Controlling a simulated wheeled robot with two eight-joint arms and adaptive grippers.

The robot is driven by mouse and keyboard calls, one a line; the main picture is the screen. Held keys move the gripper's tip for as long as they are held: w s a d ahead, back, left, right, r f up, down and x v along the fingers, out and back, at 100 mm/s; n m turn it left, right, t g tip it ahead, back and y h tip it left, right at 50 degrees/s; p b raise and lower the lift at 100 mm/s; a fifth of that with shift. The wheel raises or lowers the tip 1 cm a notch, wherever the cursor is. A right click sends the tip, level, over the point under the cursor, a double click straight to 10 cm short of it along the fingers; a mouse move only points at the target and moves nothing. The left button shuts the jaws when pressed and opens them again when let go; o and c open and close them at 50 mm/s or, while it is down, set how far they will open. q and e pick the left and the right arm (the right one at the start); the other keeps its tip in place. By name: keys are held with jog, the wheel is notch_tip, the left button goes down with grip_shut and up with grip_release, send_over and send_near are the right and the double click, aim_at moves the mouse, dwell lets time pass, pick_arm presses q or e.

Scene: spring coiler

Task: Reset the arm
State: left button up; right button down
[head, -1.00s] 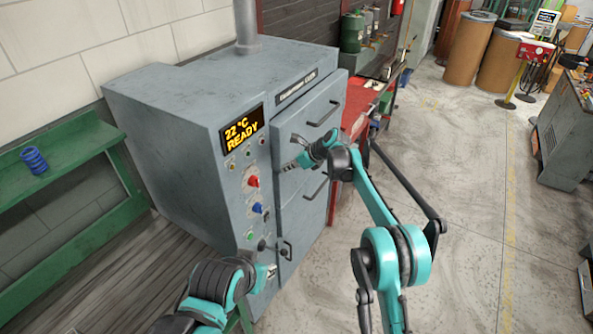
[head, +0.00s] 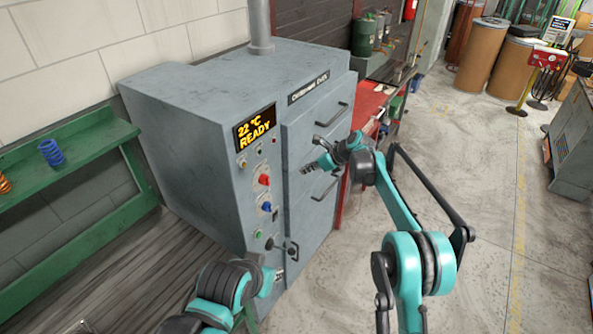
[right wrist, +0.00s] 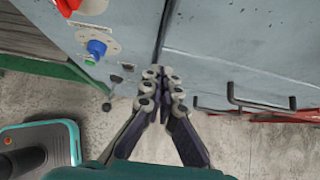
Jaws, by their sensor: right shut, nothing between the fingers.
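My right gripper (head: 311,164) is in front of the grey oven's door side (head: 309,224), near the door handles, in the head view. In the right wrist view its dark fingers with pale pads (right wrist: 163,88) are together with nothing between them. They point toward the oven front, near the door seam; I cannot tell if they touch it. My left arm's dark ribbed and teal links (head: 225,283) show at the bottom of the head view; its gripper fingers are not visible.
The oven display (head: 256,128) reads 22 °C READY, above a red knob (head: 264,180) and a blue knob (head: 266,206). A green shelf (head: 85,150) at left holds a blue spring (head: 51,152) and an orange spring (head: 4,183). Open concrete floor lies at right.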

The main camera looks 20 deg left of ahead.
jog(key=v, duration=0.8)
jog(key=s+d+r+n+t+h+b, duration=0.15)
jog(key=s+d+n+h+b, duration=0.25)
jog(key=s+d+n+b, duration=0.95)
jog(key=s+d+f+n+t+h, duration=0.1)
jog(key=s+d+f+n, duration=0.1)
jog(key=s+d+f, duration=0.3)
jog(key=s+d+f+n+t+h, duration=0.1)
jog(key=s+d+f, duration=0.4)
jog(key=s, duration=0.7)
jog(key=s+d+f+n+t+h, duration=0.1)
jog(key=s+d+f+n+h, duration=0.1)
jog(key=s+d+f+n, duration=0.3)
jog(key=s+d, duration=0.3)
jog(key=s, duration=0.1)
jog(key=shift+s+f+h+p, duration=0.25)
jog(key=shift+f+h+p, duration=0.05)
jog(key=shift+f+p, duration=0.05)
